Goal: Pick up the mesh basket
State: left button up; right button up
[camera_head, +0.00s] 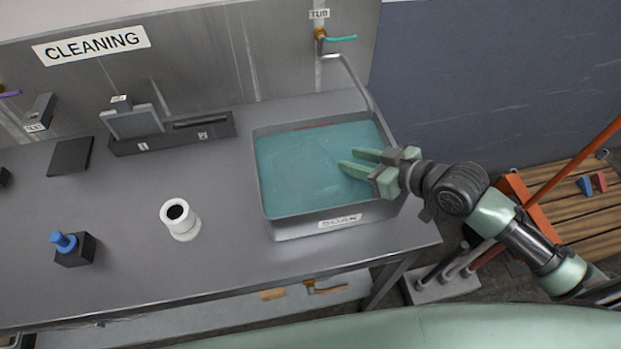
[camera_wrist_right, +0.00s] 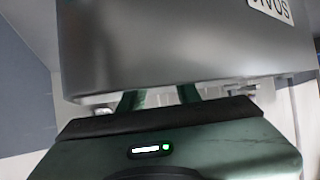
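I cannot make out a mesh basket in either view. The grey tub labelled SOAK (camera_head: 290,229) stands at the right end of the metal table and holds cloudy teal water (camera_head: 300,172). My right gripper (camera_head: 355,162) reaches in from the right over the tub's right side, its two green fingers apart with nothing visible between them. I cannot tell whether the tips touch the water. In the right wrist view the tub's outer wall (camera_wrist_right: 170,45) fills the upper part, and the right gripper's fingers (camera_wrist_right: 160,98) are partly hidden behind it. My left gripper is not in view.
A tap with a bent pipe (camera_head: 349,75) is behind the tub. A white cylinder (camera_head: 180,220), a dark block with a blue knob (camera_head: 75,249) and a grey rack (camera_head: 172,134) stand to the left. Much of the table between them is clear. A wooden pallet (camera_head: 580,205) lies at right.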

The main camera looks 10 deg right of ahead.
aim_at(332, 158)
jog(key=shift+w+a+f+p, duration=0.2)
jog(key=shift+w+a+p, duration=0.1)
jog(key=shift+a, duration=0.15)
jog(key=shift+w+a+f+p, duration=0.2)
jog(key=shift+w+a+p, duration=0.1)
jog(key=shift+a, duration=0.15)
jog(key=x, duration=0.2)
jog(key=shift+w+a+f, duration=0.15)
jog(key=shift+w+f, duration=0.05)
jog(key=shift+w+a+f, duration=0.15)
jog(key=shift+f, duration=0.05)
jog(key=c, duration=0.7)
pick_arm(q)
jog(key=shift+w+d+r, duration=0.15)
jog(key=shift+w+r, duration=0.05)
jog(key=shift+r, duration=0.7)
pick_arm(e)
grip_shut()
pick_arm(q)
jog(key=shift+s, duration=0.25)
